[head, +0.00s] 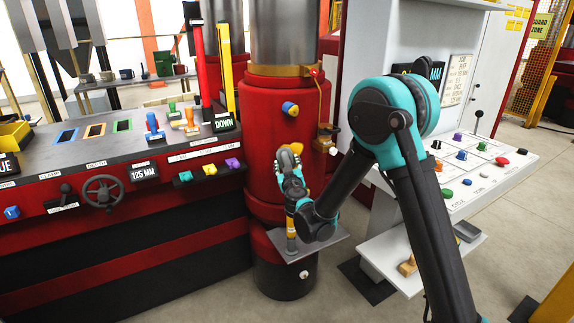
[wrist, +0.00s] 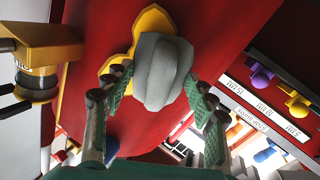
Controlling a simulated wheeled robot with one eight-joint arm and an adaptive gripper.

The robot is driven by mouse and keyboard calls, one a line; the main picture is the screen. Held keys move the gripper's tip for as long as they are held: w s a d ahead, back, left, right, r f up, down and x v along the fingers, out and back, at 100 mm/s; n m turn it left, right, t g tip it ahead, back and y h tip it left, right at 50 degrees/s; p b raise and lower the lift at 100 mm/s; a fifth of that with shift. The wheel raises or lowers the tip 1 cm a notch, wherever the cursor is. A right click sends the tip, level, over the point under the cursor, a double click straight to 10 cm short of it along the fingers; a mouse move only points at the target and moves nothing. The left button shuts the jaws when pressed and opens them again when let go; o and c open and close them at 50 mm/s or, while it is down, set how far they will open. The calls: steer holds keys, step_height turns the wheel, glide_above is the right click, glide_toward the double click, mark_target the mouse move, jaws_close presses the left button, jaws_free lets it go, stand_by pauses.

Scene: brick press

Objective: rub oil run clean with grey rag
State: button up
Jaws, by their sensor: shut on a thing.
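The oil run (wrist: 150,22) is a yellow-amber patch on the red cylinder (wrist: 215,40). In the wrist view it shows above and to the left of the grey rag (wrist: 160,72), which covers part of it. In the head view a small bit of the oil run (head: 297,147) shows just above my gripper (head: 290,170). My gripper is shut on the rag, a folded grey wad between its fingertips (wrist: 160,92). The rag is at or very close to the cylinder face; I cannot tell whether it touches.
A grey plate (head: 325,242) juts out below. A console (head: 60,178) stands left, a white control panel (head: 500,165) right.

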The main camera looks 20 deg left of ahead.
steer(key=shift+w+a, duration=0.2)
steer(key=shift+w, duration=0.3)
steer(key=d, duration=0.1)
steer(key=w+d, duration=0.1)
steer(key=d, duration=0.1)
steer(key=shift+w+d, duration=0.3)
steer(key=shift+w, duration=0.1)
steer(key=shift+a, duration=0.1)
